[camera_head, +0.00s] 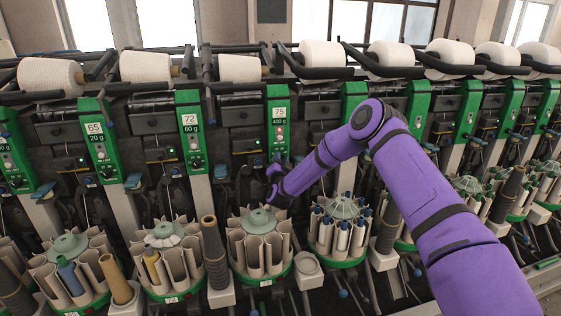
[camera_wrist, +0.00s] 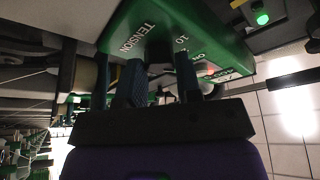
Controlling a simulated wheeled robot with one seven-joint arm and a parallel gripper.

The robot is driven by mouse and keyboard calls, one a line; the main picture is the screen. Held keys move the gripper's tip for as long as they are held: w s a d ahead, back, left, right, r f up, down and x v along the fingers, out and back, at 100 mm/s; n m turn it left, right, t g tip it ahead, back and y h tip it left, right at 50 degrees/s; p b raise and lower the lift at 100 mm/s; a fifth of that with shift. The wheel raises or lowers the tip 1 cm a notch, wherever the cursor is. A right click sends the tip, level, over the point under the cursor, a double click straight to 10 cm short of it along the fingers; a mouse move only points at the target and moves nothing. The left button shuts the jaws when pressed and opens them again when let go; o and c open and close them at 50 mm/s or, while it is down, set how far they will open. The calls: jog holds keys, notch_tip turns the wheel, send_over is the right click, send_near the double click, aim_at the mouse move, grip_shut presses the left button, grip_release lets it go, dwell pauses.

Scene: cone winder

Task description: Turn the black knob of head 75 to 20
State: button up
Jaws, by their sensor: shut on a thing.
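The green panel of head 75 (camera_head: 278,125) is in the middle of the head view, with a plate reading 75 and 400 g. My gripper (camera_head: 276,168) is at the panel's lower end and hides the knob in that view. In the wrist view the green panel (camera_wrist: 205,35) shows upside down, with the word TENSION and a 10 on it. There my gripper (camera_wrist: 158,80) has its two dark fingers on either side of the black knob (camera_wrist: 158,55), shut on it. The knob is dark and mostly shadowed; its pointer and the mark 20 cannot be made out.
Green panels of heads 72 (camera_head: 192,140) and 65 (camera_head: 100,140) stand to the left. Below is a round carousel of bobbin tubes (camera_head: 258,240), with a dark cone (camera_head: 215,255) beside it. White yarn packages (camera_head: 239,69) line the top.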

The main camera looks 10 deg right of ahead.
jog(key=o, duration=0.9)
jog(key=shift+v, duration=3.8)
jog(key=shift+d, duration=0.1)
